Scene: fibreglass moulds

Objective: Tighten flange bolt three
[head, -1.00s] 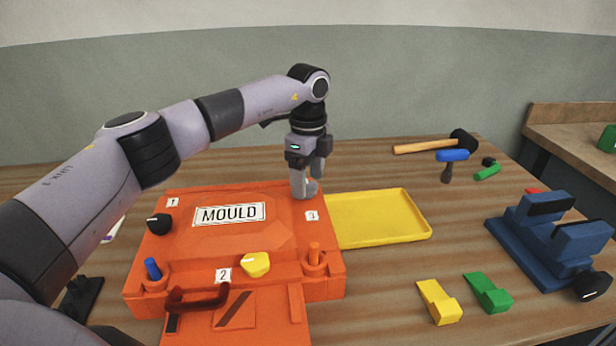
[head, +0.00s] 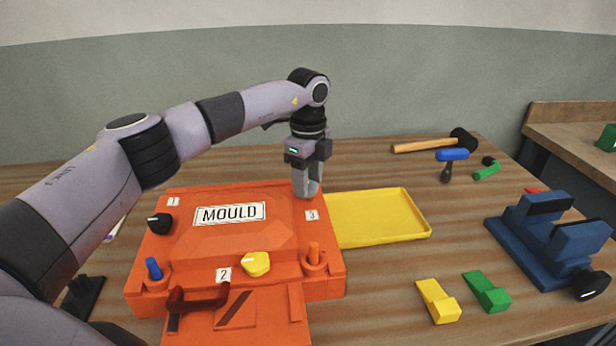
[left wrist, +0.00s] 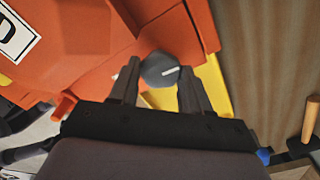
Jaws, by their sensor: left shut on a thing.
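The orange mould (head: 215,245) lies on the bench with a MOULD plate and labels 1, 2 and 3. My left gripper (head: 307,194) points straight down at the mould's back right corner, beside label 3 (head: 311,215). It is shut on the grey round head of flange bolt three (left wrist: 160,68), which shows a white line in the left wrist view. Flange bolt one (head: 159,223) has a black head and flange bolt two (head: 256,264) a yellow one. My right gripper is not in view.
A yellow tray (head: 425,236) stands empty right of the mould. The bench between tray and vise is clear.

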